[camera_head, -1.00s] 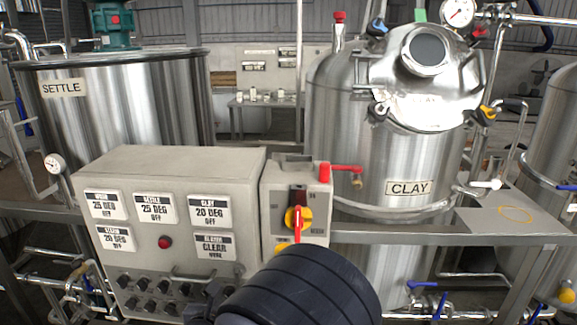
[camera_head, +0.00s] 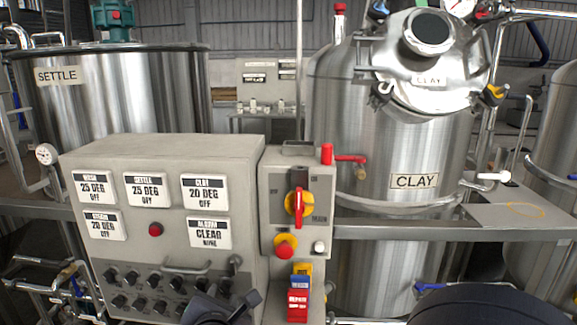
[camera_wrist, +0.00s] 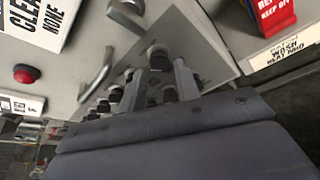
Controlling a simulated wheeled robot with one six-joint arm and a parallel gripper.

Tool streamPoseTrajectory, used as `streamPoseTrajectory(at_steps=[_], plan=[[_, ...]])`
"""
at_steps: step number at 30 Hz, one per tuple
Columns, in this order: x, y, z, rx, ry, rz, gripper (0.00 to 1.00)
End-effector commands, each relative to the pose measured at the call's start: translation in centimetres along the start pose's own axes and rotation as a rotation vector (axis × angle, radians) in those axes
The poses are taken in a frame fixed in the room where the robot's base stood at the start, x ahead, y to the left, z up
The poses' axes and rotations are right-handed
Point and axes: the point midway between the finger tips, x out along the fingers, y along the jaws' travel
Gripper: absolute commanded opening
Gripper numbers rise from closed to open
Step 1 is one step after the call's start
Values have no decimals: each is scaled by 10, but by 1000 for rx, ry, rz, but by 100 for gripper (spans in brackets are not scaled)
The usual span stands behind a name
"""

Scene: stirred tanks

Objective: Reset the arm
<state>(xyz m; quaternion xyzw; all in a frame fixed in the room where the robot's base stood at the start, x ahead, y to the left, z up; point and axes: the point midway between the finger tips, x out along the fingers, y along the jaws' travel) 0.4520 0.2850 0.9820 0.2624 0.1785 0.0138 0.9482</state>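My gripper (camera_head: 218,302) is at the bottom edge of the head view, in front of the lower part of the grey control panel (camera_head: 262,150). In the wrist view its two fingers (camera_wrist: 160,84) stand apart over the panel's rows of black knobs (camera_wrist: 112,100). I see nothing held between them. I cannot tell whether a finger touches a knob. A dark rounded link of my arm fills the bottom right of the head view, and a grey part of mine covers the lower wrist view.
The panel carries a metal handle (camera_head: 188,267), a red button (camera_head: 155,229) and a switch box with a red-and-yellow rotary switch (camera_head: 298,203). Red and blue tags (camera_head: 298,303) hang below. The SETTLE tank (camera_head: 130,100) and CLAY tank (camera_head: 400,150) stand behind.

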Motion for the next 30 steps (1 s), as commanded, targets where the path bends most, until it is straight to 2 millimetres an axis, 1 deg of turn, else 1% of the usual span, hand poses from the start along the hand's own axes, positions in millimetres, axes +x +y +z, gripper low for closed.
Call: streamPoseTrajectory(at_steps=[1, 6, 9, 12, 18, 30], plan=[[-12, 3, 1, 1, 1, 6, 31], [-45, 2, 1, -1, 1, 5, 31], [-61, 2, 1, -1, 2, 3, 31], [-72, 2, 1, -2, 1, 3, 31], [-84, 1, 1, -2, 0, 0, 31], [-85, 0, 1, -1, 0, -4, 31]])
